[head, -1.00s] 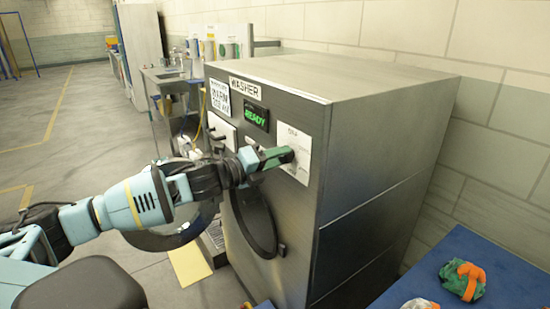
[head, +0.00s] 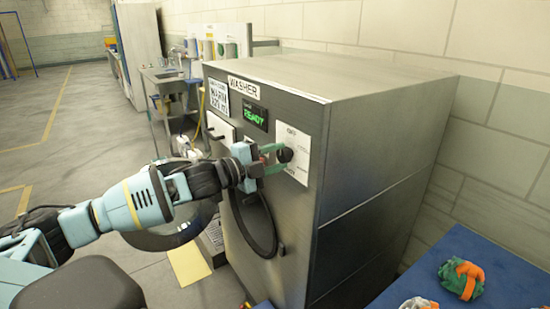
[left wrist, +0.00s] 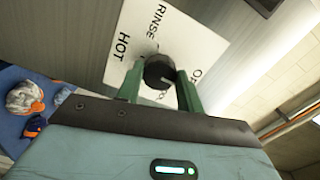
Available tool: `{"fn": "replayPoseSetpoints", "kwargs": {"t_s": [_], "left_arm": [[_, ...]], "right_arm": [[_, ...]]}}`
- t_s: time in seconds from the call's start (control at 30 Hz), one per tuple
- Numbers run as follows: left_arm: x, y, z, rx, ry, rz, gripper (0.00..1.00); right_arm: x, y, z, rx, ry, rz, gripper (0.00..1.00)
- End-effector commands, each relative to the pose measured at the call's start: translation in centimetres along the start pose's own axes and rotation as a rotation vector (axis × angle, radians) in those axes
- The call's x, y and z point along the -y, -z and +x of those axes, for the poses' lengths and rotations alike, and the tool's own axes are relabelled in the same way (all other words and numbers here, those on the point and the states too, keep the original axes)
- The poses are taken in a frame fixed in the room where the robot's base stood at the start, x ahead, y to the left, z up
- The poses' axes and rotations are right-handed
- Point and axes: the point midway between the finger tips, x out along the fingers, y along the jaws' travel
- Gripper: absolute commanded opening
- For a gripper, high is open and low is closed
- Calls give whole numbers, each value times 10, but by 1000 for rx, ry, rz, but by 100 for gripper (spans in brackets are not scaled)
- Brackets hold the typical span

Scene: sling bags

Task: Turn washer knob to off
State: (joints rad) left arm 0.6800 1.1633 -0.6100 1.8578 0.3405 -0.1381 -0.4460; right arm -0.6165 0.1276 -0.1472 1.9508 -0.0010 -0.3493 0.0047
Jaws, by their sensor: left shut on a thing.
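The washer (head: 375,135) is a large grey metal machine with a green "READY" display (head: 255,115). Its round black knob (head: 285,155) sits on a white label plate (head: 296,138) with OFF at the top. In the left wrist view the knob (left wrist: 159,70) is between my two green fingers, with RINSE, HOT and part of OFF readable around it. My left gripper (head: 281,158) is shut on the knob, one finger above and one below it in the head view. The knob's exact pointing is too small to tell. My right gripper is not in view.
The round washer door (head: 254,222) is below the knob. A sink (head: 165,76) stands behind at the left, with open floor beside it.

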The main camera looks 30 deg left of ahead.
Motion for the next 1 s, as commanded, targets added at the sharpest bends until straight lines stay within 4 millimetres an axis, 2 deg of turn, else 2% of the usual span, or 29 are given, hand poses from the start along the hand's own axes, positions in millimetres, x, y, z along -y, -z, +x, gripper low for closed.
{"fn": "replayPoseSetpoints", "kwargs": {"t_s": [0.63, 0.67, 0.8, 1.0], "left_arm": [[0, 2, 0, -4, 1, -50, 14], [0, 2, 0, -4, 1, -50, 41], [0, 1, 0, -3, 1, -49, 59], [0, 1, 0, -1, 1, -47, 59]], "right_arm": [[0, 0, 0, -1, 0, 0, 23], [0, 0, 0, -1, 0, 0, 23], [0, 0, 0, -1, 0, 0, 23], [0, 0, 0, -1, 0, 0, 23]]}}
